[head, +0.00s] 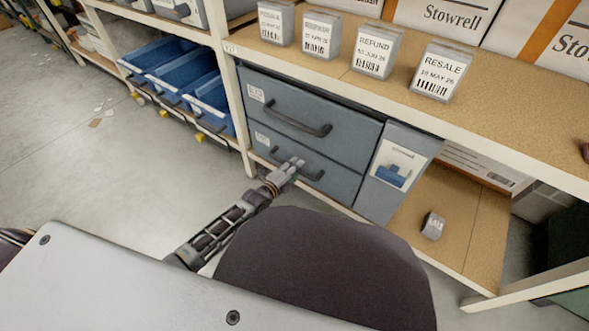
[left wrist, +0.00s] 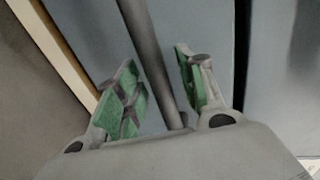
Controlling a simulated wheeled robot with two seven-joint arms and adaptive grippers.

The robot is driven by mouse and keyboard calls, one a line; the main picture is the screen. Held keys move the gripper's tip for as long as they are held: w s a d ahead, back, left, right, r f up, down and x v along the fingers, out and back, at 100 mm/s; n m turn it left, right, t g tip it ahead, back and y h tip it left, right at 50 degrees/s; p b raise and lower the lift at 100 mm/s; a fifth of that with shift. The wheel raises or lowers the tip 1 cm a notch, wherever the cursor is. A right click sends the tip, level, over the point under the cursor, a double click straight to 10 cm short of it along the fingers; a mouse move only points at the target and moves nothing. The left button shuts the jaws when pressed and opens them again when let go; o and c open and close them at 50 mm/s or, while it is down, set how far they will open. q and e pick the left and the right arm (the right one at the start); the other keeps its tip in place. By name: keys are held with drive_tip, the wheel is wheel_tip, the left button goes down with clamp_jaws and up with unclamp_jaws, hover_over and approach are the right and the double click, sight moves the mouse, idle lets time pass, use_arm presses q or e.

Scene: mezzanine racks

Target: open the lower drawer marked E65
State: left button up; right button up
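A blue-grey cabinet under the shelf has two stacked drawers, each with a dark bar handle and a small white label too small to read surely. The lower drawer (head: 340,182) looks flush with the cabinet front. My left gripper (head: 293,164) is at the lower handle (head: 313,176) and hides part of it. In the left wrist view, the green-padded fingers of my left gripper (left wrist: 157,60) are apart, with the handle bar (left wrist: 148,45) running between them. A gap shows on both sides of the bar near the fingertips. My right gripper is not in view.
The upper drawer (head: 345,135) is shut above. A panel with a picture label (head: 398,165) stands to the right. Blue bins (head: 187,75) sit on the left rack. Several labelled boxes line the shelf top (head: 480,110). A small grey box (head: 433,226) lies on the lower shelf.

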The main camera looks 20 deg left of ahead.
use_arm(q)
drive_tip(key=shift+c, duration=0.5)
clamp_jaws()
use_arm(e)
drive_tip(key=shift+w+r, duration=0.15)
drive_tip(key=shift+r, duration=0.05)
use_arm(q)
drive_tip(key=shift+s, duration=0.1)
